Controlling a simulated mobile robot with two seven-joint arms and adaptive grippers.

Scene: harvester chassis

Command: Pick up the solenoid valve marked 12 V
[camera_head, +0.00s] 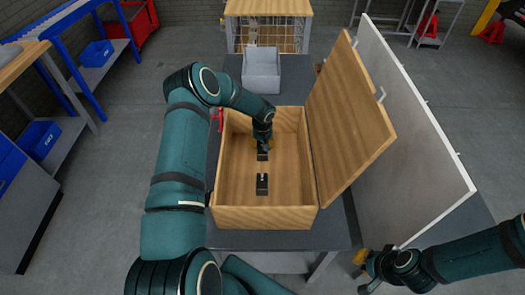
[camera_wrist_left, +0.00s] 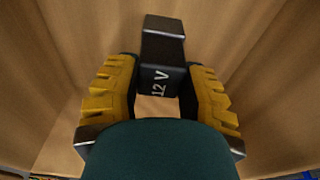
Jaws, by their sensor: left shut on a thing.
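The solenoid valve marked 12 V (camera_wrist_left: 162,48) is a black block with white lettering. In the left wrist view it sits between the yellow-padded fingers of my left gripper (camera_wrist_left: 160,92), which is shut on it. In the head view my left gripper (camera_head: 263,146) reaches down into the wooden box (camera_head: 265,218), and the dark valve (camera_head: 262,156) shows just below the fingers. I cannot tell whether it touches the box floor. A second dark valve (camera_head: 262,184) lies nearer on the box floor; its marking is too small to read. My right gripper (camera_head: 365,272) is empty and open at the lower right.
The box's wooden lid (camera_head: 349,120) stands open on the right, beside a pale upright panel (camera_head: 412,130). A grey bin (camera_head: 261,72) stands behind the box on the dark table (camera_head: 225,240). The box walls surround my left gripper closely.

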